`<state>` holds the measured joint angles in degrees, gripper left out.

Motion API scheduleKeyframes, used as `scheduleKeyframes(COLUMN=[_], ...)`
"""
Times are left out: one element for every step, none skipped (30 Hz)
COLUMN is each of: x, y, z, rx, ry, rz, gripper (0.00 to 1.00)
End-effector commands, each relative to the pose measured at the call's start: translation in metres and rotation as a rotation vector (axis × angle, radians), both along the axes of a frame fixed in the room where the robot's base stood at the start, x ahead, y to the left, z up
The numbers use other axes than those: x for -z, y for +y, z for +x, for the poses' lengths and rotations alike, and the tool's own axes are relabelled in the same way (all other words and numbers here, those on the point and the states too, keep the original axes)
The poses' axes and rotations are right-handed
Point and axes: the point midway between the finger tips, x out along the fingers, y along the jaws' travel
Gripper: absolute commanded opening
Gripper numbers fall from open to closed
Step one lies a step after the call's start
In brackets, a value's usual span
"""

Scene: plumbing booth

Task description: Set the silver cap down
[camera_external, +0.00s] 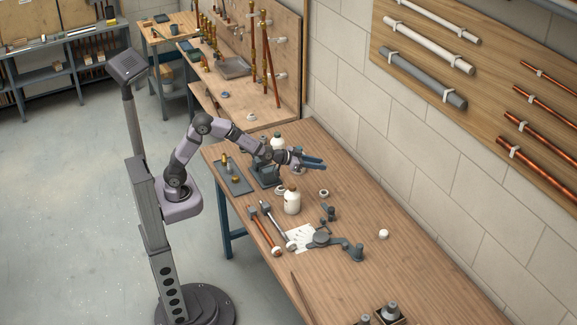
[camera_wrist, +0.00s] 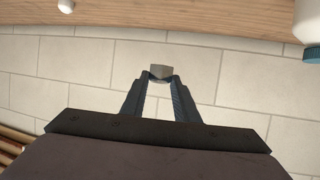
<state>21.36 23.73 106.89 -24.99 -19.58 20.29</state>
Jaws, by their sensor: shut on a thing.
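The silver cap (camera_wrist: 161,71) shows in the wrist view as a small grey piece between the fingertips. My gripper (camera_wrist: 161,79) is shut on it, with the two dark fingers closing toward each other at the tips. In the external view my gripper (camera_external: 318,165) is stretched out level above the far part of the wooden workbench (camera_external: 345,275), pointing right toward the wall. The cap is too small to make out there.
A white bottle (camera_external: 292,203), a tray of brass fittings (camera_external: 233,178), wrenches (camera_external: 264,230), a paper sheet (camera_external: 299,236) and a grey fitting (camera_external: 322,239) lie on the bench. A white cap (camera_external: 383,233) sits near the wall. Bare wood surrounds it.

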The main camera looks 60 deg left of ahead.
Motion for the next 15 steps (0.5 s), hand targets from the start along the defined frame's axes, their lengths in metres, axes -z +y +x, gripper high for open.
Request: scheduleKeyframes(x=[0.012,0.016,0.022,0.026,0.030,0.035,0.039,0.043,0.047,0.050,0.054,0.058,0.061,0.064,0.068], y=[-0.025,-0.039,-0.056,-0.069,-0.082,-0.099,-0.112,-0.125,-0.141,-0.153,-0.166,-0.182,-0.194,-0.206,-0.221], z=[-0.009,-0.014,-0.022,-0.027,-0.034,-0.042,-0.048,-0.055,-0.065,-0.072,-0.079,-0.089,-0.098,-0.106,-0.117], rx=[0.043,0.065,0.095,0.117,0.140,0.170,0.193,0.216,0.245,0.267,0.290,0.321,0.344,0.367,0.399], ry=[0.000,0.000,0.001,0.001,0.001,0.001,0.001,0.000,-0.001,-0.001,-0.001,-0.001,-0.001,-0.001,-0.001], rz=[0.002,0.001,0.001,0.000,0.001,0.001,0.001,0.000,0.000,-0.001,0.000,0.000,0.000,0.000,0.000], gripper=[0.00,0.00,0.00,0.00,0.00,0.00,0.00,0.00,0.00,0.00,0.00,0.00,0.00,0.00,0.00])
